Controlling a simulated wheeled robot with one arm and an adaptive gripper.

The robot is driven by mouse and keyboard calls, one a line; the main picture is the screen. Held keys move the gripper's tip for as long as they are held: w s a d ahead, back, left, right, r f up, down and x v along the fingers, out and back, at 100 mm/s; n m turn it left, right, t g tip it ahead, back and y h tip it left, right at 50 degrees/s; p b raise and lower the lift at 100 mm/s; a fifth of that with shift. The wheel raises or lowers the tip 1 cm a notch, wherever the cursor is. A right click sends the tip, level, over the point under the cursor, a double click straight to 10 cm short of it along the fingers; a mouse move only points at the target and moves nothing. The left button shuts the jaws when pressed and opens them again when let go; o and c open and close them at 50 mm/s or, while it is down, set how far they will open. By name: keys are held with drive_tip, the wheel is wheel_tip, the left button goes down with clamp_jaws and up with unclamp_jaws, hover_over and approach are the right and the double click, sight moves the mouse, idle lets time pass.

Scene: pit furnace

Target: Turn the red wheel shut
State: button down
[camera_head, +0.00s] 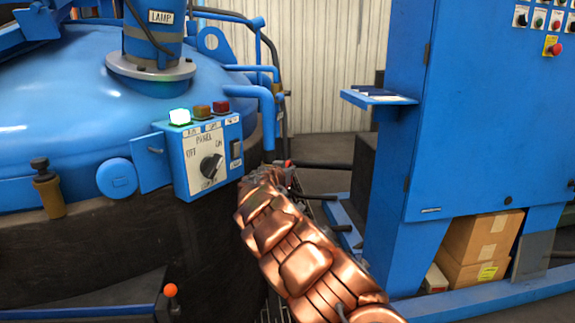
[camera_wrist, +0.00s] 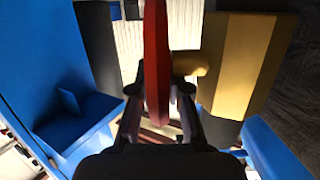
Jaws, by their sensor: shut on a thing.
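The red wheel (camera_wrist: 157,60) shows edge-on in the wrist view, as a tall thin red disc in the upper middle. My gripper (camera_wrist: 158,98) is shut on it, with one dark finger on each side of its lower part. A brass valve body (camera_wrist: 238,62) stands just right of the wheel, with a short brass stem reaching toward it. In the head view my copper-coloured arm reaches up to the side of the blue furnace and mostly hides the gripper. A small red spot (camera_head: 288,163) shows just past it; I cannot tell whether it is the wheel.
A control panel (camera_head: 205,158) with a lit green lamp and a black knob sits left of my arm. A blue pipe (camera_head: 265,105) bends down above it. A tall blue cabinet (camera_head: 480,120) stands right, with cardboard boxes (camera_head: 480,245) under it. A narrow gap separates furnace and cabinet.

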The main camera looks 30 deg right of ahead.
drive_tip(key=shift+w+d+r+g+y+p, duration=0.1)
drive_tip(key=shift+g+y+p, duration=0.5)
drive_tip(key=shift+p, duration=1.2)
drive_tip(key=shift+w+r+g+y+p, duration=0.1)
drive_tip(key=shift+g+y+p, duration=0.5)
drive_tip(key=shift+p, duration=1.2)
drive_tip(key=y+p, duration=0.1)
drive_tip(key=p, duration=0.3)
drive_tip(key=g+y+p, duration=0.1)
drive_tip(key=p, duration=0.3)
drive_tip(key=shift+w+d+g, duration=0.1)
drive_tip(key=shift+d+g, duration=0.1)
drive_tip(key=shift+g, duration=0.1)
drive_tip(key=y+p, duration=0.1)
drive_tip(key=p, duration=0.3)
drive_tip(key=g+y+p, duration=0.1)
drive_tip(key=p, duration=0.3)
drive_tip(key=shift+w+d+f+g, duration=0.1)
drive_tip(key=shift+d+f+g, duration=0.05)
drive_tip(key=shift+f+g, duration=0.2)
drive_tip(key=shift+f+y+p, duration=0.15)
drive_tip(key=shift+y+p, duration=0.25)
drive_tip(key=shift+p, duration=0.45)
drive_tip(key=shift+d+f+g+y+p, duration=0.1)
drive_tip(key=shift+f+g+y+p, duration=0.1)
drive_tip(key=shift+g+y+p, duration=0.5)
drive_tip(key=shift+h, duration=0.3)
drive_tip(key=c, duration=1.1)
unclamp_jaws()
